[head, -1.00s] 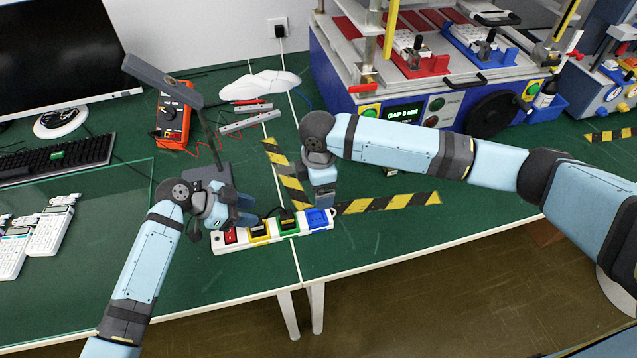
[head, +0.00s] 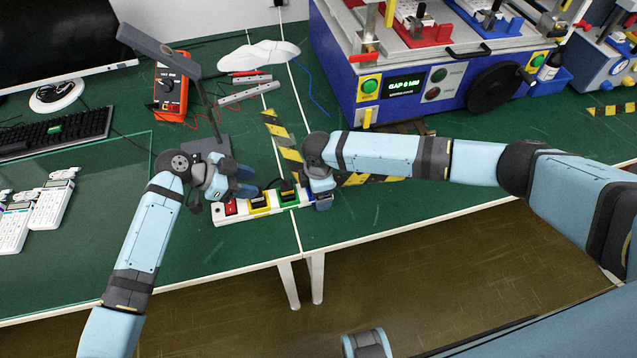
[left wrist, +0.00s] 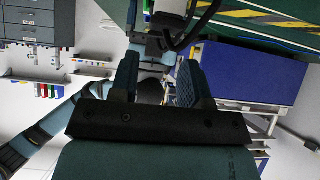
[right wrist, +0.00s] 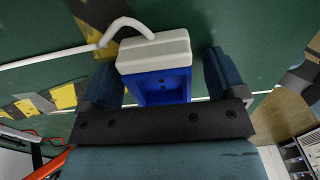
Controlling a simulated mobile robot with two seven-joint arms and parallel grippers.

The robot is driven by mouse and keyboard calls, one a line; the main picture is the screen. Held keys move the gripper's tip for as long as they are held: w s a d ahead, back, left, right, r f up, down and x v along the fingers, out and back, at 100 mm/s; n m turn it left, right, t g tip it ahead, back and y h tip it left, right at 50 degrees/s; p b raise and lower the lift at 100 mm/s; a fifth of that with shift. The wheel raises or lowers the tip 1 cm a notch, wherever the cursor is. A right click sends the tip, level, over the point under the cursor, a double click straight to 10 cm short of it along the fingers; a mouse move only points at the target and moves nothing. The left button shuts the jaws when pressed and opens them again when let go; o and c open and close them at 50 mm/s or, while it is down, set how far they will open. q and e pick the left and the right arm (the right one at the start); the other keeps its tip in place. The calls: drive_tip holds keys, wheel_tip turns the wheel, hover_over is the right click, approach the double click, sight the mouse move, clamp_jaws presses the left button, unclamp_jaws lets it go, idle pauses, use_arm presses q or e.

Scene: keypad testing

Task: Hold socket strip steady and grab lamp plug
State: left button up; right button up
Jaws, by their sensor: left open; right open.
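The white socket strip (head: 222,221) lies along the front of the green table, with a red switch (head: 230,207) and yellow, green and blue sockets. Black plugs sit in the yellow socket (head: 260,201) and the green socket (head: 289,193); which one is the lamp's I cannot tell. My left gripper (head: 246,181) is open just behind the strip's left half. In the left wrist view a black plug or cable (left wrist: 172,38) shows beyond its fingers. My right gripper (head: 321,196) is open over the strip's right end. In the right wrist view the blue socket (right wrist: 160,86) lies between its fingers.
The grey desk lamp (head: 160,50) stands behind my left gripper. An orange multimeter (head: 171,92), a keyboard (head: 55,133) and white keypads (head: 47,205) are to the left. A blue test machine (head: 345,75) stands behind my right arm. The table's front edge is close to the strip.

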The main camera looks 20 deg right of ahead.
sight(284, 186)
drive_tip(key=c, duration=1.3)
use_arm(q)
drive_tip(key=o, duration=0.3)
drive_tip(key=shift+r, duration=0.1)
drive_tip(key=shift+o, duration=0.7)
drive_tip(key=r+y, duration=0.1)
drive_tip(key=d+r+y, duration=0.2)
drive_tip(key=r, duration=0.1)
drive_tip(key=shift+w+d+r, duration=0.1)
drive_tip(key=shift+d, duration=0.05)
drive_tip(key=shift+d+r+y, duration=0.1)
drive_tip(key=shift+r+y, duration=0.05)
drive_tip(key=shift+y, duration=0.15)
drive_tip(key=x, duration=1.1)
drive_tip(key=shift+d+f, duration=0.1)
drive_tip(key=shift+f, duration=0.3)
